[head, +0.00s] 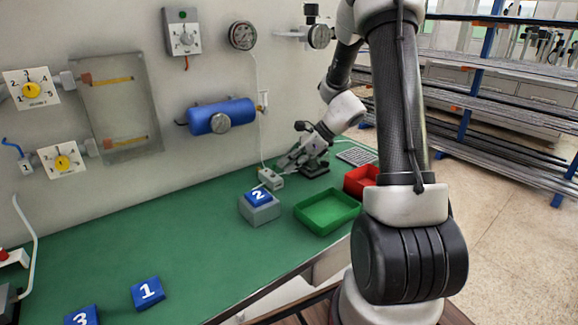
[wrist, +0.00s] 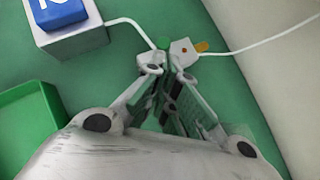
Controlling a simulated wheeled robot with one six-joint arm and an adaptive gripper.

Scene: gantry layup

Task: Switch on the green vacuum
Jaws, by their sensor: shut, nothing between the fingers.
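A small white switch box (wrist: 182,50) lies on the green bench with a green part (wrist: 163,43) at its left end, a red dot on its top and an orange tab (wrist: 201,46) at its right end. White cables run from both sides of it. The box also shows in the head view (head: 271,179), next to the grey block. My gripper (wrist: 167,67) is shut and empty, its fingertips right at the near edge of the box. Whether they touch it I cannot tell. In the head view my gripper (head: 283,164) is low over the bench, just behind the box.
A grey block with a blue 2 tile (head: 258,196), a green tray (head: 328,211) and a red tray (head: 360,181) stand nearby. A blue tank (head: 222,116), a gauge (head: 242,36) and a grey knob box with a green light (head: 182,32) are on the wall. The bench's middle is clear.

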